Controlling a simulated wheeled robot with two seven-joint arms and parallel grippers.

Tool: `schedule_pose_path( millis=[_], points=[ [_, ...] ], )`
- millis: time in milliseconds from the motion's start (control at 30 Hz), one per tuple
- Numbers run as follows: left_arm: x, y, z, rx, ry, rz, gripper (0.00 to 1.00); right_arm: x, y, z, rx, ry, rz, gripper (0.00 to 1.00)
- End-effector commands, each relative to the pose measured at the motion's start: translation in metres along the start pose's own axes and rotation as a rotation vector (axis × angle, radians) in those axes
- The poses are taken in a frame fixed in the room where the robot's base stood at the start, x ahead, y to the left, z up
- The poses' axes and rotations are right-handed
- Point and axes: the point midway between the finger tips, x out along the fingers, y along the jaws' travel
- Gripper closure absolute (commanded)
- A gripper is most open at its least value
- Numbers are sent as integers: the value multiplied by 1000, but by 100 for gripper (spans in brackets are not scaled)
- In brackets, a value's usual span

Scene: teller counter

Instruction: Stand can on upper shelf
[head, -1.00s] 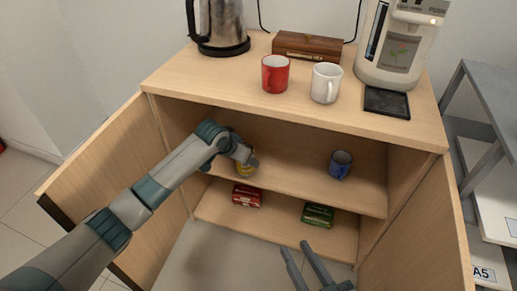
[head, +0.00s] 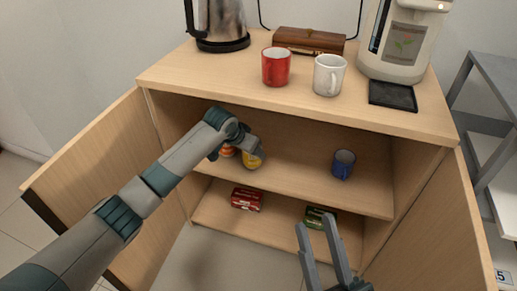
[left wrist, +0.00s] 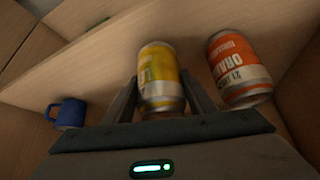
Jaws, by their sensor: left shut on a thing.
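A yellow can (head: 252,161) is on the upper shelf (head: 290,176) of the open cabinet, on its left side. In the left wrist view the yellow can (left wrist: 160,75) sits between the two fingers of my left gripper (left wrist: 160,92), which is shut on it. In the head view my left gripper (head: 256,150) partly hides the can. Whether the can's base touches the shelf is not clear. An orange can (left wrist: 238,68) stands close beside it; in the head view it is partly behind my arm (head: 227,151). My right gripper (head: 322,250) is open and empty in front of the cabinet.
A blue mug (head: 343,164) stands on the upper shelf to the right, with free shelf between it and the cans. Red (head: 246,199) and green (head: 320,217) boxes lie on the lower shelf. Open doors flank the cabinet (head: 95,165). Mugs, kettle and coffee machine stand on top.

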Motion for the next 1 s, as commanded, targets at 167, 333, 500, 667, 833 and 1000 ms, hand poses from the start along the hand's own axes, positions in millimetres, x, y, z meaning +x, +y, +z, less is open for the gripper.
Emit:
schedule_pose_path(
  millis=[167,333,500,667,833,1000],
  points=[
    [0,0,-3,0,2,0,83,2,2,-4,-4,24,0,69],
    [0,0,-2,0,2,0,83,2,2,-4,-4,23,0,69],
    [2,0,-3,0,2,0,83,2,3,-5,-6,39,0,69],
    [7,0,-8,0,3,0,83,10,11,-21,-28,159,-4,69],
    [15,0,-17,0,3,0,83,15,23,-50,-61,354,-12,69],
    [22,0,-28,1,3,-1,83,13,32,-82,-96,565,-25,69]
  ],
)
